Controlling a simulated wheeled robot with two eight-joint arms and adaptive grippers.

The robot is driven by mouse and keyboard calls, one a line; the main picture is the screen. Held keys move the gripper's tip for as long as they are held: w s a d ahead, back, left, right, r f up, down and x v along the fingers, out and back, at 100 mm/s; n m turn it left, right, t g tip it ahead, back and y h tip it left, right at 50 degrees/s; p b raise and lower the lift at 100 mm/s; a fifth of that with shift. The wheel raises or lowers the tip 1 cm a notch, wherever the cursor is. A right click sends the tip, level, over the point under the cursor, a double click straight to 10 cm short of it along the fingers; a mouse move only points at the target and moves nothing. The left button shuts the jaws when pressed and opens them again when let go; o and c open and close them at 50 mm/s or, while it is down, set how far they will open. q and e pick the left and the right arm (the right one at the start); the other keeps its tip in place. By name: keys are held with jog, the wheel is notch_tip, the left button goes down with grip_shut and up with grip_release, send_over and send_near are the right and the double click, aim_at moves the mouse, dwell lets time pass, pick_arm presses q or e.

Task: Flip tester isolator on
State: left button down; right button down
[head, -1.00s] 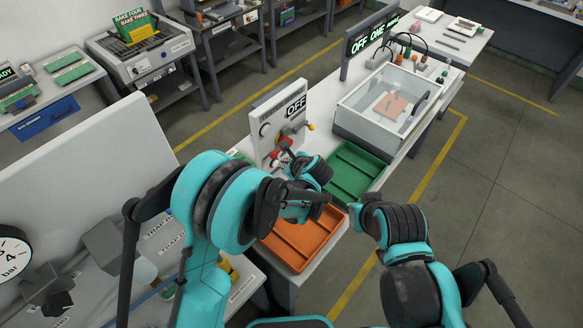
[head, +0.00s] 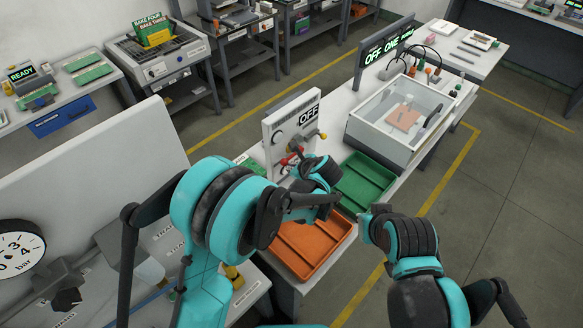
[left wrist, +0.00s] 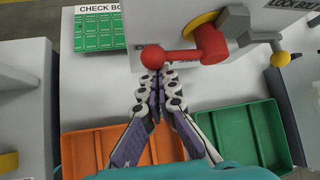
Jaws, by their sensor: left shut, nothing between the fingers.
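The isolator panel (head: 279,136) is a white upright board on the bench, with its sign (head: 309,116) reading OFF. Its red lever (head: 291,157) shows close up in the left wrist view, where a red ball (left wrist: 153,57) ends an arm pointing left from the red hub (left wrist: 209,44). My left gripper (left wrist: 158,78) is shut and empty, its fingertips just below the ball and arm; I cannot tell whether they touch. In the head view my left wrist partly hides the lever. My right arm shows at lower right, but I cannot make out its gripper.
A yellow-knobbed lever (left wrist: 279,58) sits right of the red one. An orange tray (head: 338,233) and a green tray (head: 380,174) lie below the panel. A clear-topped box (head: 374,133) stands beyond. A green check board (left wrist: 98,31) lies left of the panel.

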aim_at(295, 155)
pick_arm(q)
jog(key=shift+r, duration=0.2)
jog(key=shift+w+d+r+m+g+y+b, duration=0.1)
jog(key=shift+w+d+r+m+g+y, duration=0.2)
jog(key=shift+r+g+y, duration=0.35)
jog(key=shift+w+d+r+m+g+y+b, duration=0.15)
jog(key=shift+r+m+g+y, duration=0.25)
jog(key=shift+r, duration=0.4)
jog(key=shift+w+d+r+m+g+y+b, duration=0.1)
jog(key=shift+w+r+m+g+y, duration=0.05)
jog(key=shift+r+m+g+y, duration=0.45)
pick_arm(e)
jog(key=shift+f, duration=0.35)
pick_arm(q)
jog(key=shift+r, duration=0.15)
